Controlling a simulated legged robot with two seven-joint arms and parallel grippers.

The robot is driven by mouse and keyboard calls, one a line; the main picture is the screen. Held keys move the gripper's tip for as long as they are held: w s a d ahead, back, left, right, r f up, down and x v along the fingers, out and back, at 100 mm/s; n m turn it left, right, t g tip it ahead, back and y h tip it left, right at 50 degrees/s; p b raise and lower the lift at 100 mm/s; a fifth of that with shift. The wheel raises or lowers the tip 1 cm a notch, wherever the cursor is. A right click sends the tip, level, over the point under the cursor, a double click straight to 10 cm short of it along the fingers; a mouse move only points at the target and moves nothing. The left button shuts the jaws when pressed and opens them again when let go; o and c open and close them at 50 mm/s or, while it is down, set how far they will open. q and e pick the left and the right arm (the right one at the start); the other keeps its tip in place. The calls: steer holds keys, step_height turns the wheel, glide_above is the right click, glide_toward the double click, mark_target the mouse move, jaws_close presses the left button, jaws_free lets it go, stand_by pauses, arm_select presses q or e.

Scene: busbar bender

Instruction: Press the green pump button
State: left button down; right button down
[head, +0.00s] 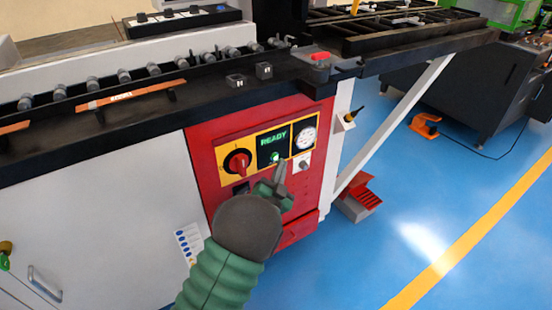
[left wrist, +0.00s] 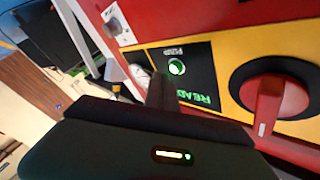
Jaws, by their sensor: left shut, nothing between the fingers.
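The green pump button (head: 275,157) glows on a black panel with green READY text, on the machine's red front. It also shows in the left wrist view (left wrist: 177,67), below a small label. My left gripper (head: 281,165) is shut and empty, its fingertips right at the lower edge of the button in the head view. In the left wrist view a dark finger (left wrist: 162,92) points toward the panel, with its tip beside the button. I cannot tell whether it touches. My right gripper is not in view.
A red rotary switch (head: 238,162) on yellow sits left of the button. A gauge (head: 304,138) and a grey knob (head: 303,165) are to the right. The black machine bed (head: 215,85) overhangs above. A red pedal (head: 366,193) stands on the blue floor, right.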

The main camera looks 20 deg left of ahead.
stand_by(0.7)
arm_select(q)
steer(key=shift+w+a, duration=0.25)
steer(key=shift+a, duration=0.1)
steer(key=shift+w+a+r, duration=0.1)
steer(key=shift+w+a, duration=0.15)
steer(key=shift+a, duration=0.1)
stand_by(0.6)
stand_by(0.3)
steer(key=shift+s+d, duration=0.55)
steer(key=shift+d, duration=0.15)
steer(key=s+d, duration=0.1)
steer(key=d, duration=0.1)
steer(key=s+d, duration=0.2)
stand_by(0.9)
